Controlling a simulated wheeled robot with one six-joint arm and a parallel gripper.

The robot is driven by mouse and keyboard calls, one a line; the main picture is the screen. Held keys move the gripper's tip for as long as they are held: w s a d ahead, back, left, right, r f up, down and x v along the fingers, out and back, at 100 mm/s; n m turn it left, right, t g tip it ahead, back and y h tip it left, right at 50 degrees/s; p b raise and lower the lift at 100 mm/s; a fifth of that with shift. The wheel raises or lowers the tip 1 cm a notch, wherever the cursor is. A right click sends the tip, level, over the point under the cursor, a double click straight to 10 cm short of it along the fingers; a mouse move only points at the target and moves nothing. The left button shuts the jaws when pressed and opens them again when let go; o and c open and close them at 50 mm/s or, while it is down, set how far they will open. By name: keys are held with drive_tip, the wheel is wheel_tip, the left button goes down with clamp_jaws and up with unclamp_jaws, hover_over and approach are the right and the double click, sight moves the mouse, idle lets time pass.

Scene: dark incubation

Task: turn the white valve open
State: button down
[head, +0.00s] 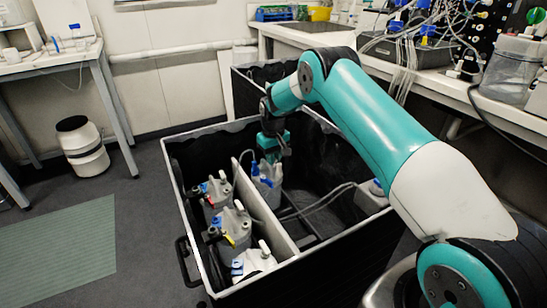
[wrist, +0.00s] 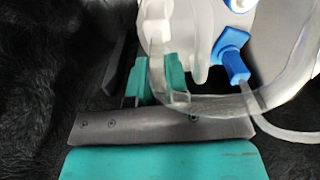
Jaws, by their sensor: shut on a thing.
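My gripper (head: 273,150) reaches down into the black-lined bin, at the top of a translucent vessel (head: 268,184) with blue fittings. In the wrist view the teal fingers of my gripper (wrist: 156,78) stand on either side of a white, upright part that looks like the white valve (wrist: 157,32), and are shut on it. The vessel's pale body (wrist: 200,35) is right behind the fingers. The valve is hidden by my gripper in the head view, and its turn angle cannot be told.
A blue fitting (wrist: 234,66) with a clear hose sits just right of the fingers. A white divider (head: 266,205) splits the bin (head: 180,235); several similar vessels stand left of it. Loose hoses (head: 318,205) lie to the right. A bench with equipment stands behind.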

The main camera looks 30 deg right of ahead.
drive_tip(key=shift+n, duration=0.4)
drive_tip(key=n, duration=0.4)
drive_tip(key=shift+n, duration=0.3)
drive_tip(key=n, duration=0.5)
drive_tip(key=shift+d, duration=0.1)
drive_tip(key=n, duration=0.4)
drive_tip(key=shift+w+n, duration=0.1)
drive_tip(key=shift+n, duration=1.6)
drive_tip(key=c, duration=1.4)
unclamp_jaws()
